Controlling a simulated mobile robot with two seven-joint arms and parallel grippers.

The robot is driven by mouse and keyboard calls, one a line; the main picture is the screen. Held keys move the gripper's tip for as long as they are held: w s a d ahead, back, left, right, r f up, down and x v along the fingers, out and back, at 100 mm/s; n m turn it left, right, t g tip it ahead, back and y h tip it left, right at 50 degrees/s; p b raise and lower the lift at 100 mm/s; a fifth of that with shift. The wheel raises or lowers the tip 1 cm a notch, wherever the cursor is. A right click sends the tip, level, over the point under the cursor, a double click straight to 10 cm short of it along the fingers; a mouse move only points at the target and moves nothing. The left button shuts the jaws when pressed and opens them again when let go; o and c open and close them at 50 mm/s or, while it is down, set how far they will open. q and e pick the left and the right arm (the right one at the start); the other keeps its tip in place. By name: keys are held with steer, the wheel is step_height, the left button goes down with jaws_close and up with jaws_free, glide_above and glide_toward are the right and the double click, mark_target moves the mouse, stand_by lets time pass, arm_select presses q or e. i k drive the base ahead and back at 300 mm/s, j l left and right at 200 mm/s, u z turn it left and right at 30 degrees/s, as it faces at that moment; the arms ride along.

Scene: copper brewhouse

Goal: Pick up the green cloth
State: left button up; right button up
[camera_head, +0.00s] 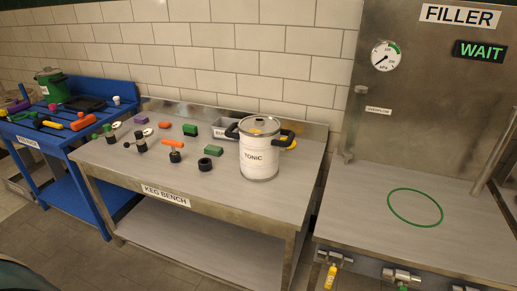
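I cannot make out a thing that is clearly a green cloth. One green item (191,130) is near the back, left of the grey bin (222,133). The other green item (213,150) lies nearer the front, just left of the white TONIC keg (259,160). Both look like small blocks or folded pieces; they are too small to tell which. Neither of my grippers is in view, and nothing is seen touching either item.
At left is a blue table (50,132) with tools and a green pot (52,86). At right, the filler surface has a green ring outline (414,207) and free room.

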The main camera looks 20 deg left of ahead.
mark_target(214, 150)
steer(key=i+j+z, duration=0.2)
steer(key=j+z, duration=0.15)
steer(key=j, duration=0.85)
steer(key=j+z, duration=0.35)
steer(key=j, duration=0.85)
